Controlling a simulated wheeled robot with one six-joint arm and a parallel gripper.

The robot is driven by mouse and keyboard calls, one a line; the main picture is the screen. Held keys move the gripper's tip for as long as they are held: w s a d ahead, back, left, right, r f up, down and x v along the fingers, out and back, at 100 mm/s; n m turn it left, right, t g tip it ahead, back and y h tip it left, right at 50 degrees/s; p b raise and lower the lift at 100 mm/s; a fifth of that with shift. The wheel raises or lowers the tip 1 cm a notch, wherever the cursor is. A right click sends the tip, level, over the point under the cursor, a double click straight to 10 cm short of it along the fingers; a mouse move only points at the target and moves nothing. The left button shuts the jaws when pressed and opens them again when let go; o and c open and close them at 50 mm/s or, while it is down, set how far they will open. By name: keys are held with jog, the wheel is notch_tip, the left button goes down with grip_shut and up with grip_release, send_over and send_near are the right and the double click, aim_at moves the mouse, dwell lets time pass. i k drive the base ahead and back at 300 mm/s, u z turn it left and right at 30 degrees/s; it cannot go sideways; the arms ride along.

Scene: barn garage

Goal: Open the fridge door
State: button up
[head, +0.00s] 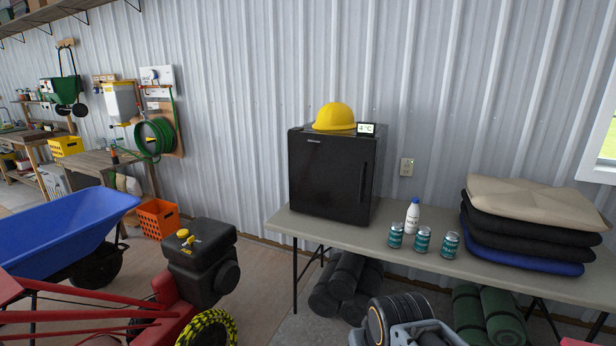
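A small black fridge (331,178) stands on the grey folding table, against the corrugated wall. Its door looks shut, with its front face turned toward me. A dark vertical handle (364,182) shows near the right edge of the door. Part of my arm, black and grey with an orange ring, shows at the bottom of the head view, below the table front and right of the fridge. The fingers of my gripper cannot be made out. Nothing of mine touches the fridge.
A yellow hard hat (334,117) and a small display (366,128) sit on the fridge. A white bottle (412,216), teal cans (422,240) and stacked cushions (530,210) are on the table (305,226). A red machine (203,262) and blue wheelbarrow (60,230) stand left.

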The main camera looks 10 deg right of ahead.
aim_at(331, 176)
jog(key=u, duration=0.2)
jog(key=i, duration=2.05)
jog(key=z, duration=0.4)
